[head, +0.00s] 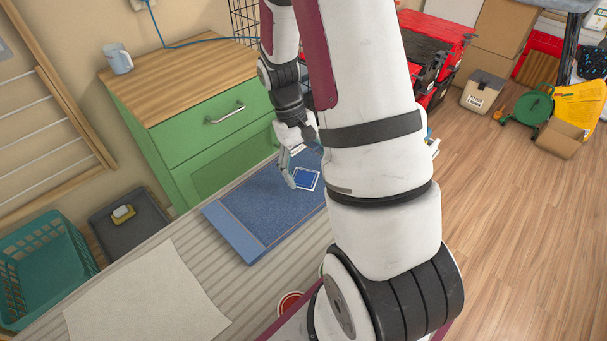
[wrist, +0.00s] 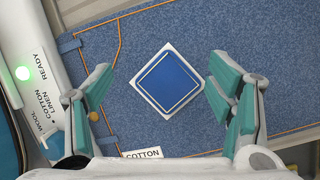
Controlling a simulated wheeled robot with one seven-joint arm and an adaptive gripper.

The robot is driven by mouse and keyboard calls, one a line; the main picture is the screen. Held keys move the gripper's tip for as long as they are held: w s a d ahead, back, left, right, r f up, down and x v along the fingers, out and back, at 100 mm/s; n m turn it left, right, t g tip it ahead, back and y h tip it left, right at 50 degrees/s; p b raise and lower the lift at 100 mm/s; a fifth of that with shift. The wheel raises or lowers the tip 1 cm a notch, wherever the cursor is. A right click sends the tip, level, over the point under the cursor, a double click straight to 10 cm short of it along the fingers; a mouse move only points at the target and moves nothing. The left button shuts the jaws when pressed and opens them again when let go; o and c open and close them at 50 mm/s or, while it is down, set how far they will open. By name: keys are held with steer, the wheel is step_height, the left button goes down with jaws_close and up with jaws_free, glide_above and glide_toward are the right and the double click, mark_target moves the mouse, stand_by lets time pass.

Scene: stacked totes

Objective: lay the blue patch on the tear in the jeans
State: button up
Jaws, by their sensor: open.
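The blue patch (wrist: 167,82) is a square with a pale border, lying on the blue denim jeans (wrist: 220,35) and turned like a diamond in the wrist view. It also shows in the head view (head: 306,179). My gripper (wrist: 158,78) is open, with one finger on each side of the patch. The right fingertip is close to the patch's right corner; the left stands farther off. In the head view my gripper (head: 292,167) is low over the jeans (head: 250,212). I see no tear; whether it lies under the patch I cannot tell.
A white appliance (wrist: 50,75) with a green light and fabric labels stands left in the wrist view. A small COTTON label (wrist: 142,153) shows below the patch. In the head view, a pale cloth (head: 150,300), teal basket (head: 40,265) and green cabinet (head: 215,130) surround the jeans.

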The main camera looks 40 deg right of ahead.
steer(key=shift+s+d+r+p, duration=0.1)
steer(key=shift+s+r+p, duration=0.35)
steer(key=shift+s, duration=0.45)
steer(key=shift+s+a+r+p, duration=0.1)
steer(key=shift+s+r+p, duration=0.15)
steer(key=shift+s+p, duration=0.55)
steer(key=shift+s+d+r+p, duration=0.1)
steer(key=shift+s+r+p, duration=0.25)
steer(key=shift+s, duration=0.7)
step_height(320, 180, up, 7)
steer(key=s+p, duration=0.2)
steer(key=p, duration=0.3)
steer(key=shift+s+p, duration=0.3)
steer(key=shift+s, duration=0.1)
steer(key=s+a+r+n+t, duration=0.1)
steer(key=a+r+t, duration=0.2)
steer(key=a+r, duration=0.6)
steer(key=a+r+n+t, duration=0.1)
steer(key=a+r+t, duration=0.25)
steer(key=r, duration=0.95)
steer(key=s+a+r+n+t, duration=0.1)
steer(key=s+a+r+t, duration=0.1)
steer(key=s+a+r, duration=0.2)
steer(key=shift+s+a+r+t, duration=0.25)
steer(key=shift+s+a+t, duration=0.1)
steer(key=shift+s+a, duration=0.5)
